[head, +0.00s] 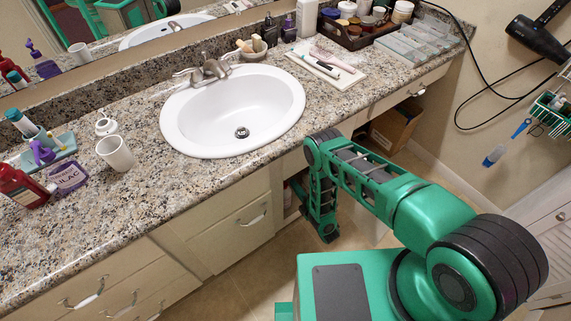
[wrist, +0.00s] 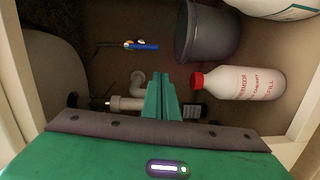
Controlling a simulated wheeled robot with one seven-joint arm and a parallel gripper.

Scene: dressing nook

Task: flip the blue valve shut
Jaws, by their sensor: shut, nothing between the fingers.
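The blue valve (wrist: 145,46) is in the upper middle of the wrist view. Its blue lever points right, beside a small joint on a thin dark pipe that runs left. My gripper (wrist: 161,78) has its two green fingers close together, with nothing held. In the wrist picture, the fingertips appear below the valve, with a visible gap between them. The head view does not show the valve; my arm reaches down to the cabinet opening below the counter there.
A white drain pipe (wrist: 130,100) is left of my fingers. A red-capped white bottle (wrist: 240,83) lies right, below a grey bucket (wrist: 208,30). Cabinet sides bound the space left and right. In the head view, the sink (head: 232,108) sits in the speckled counter (head: 150,205).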

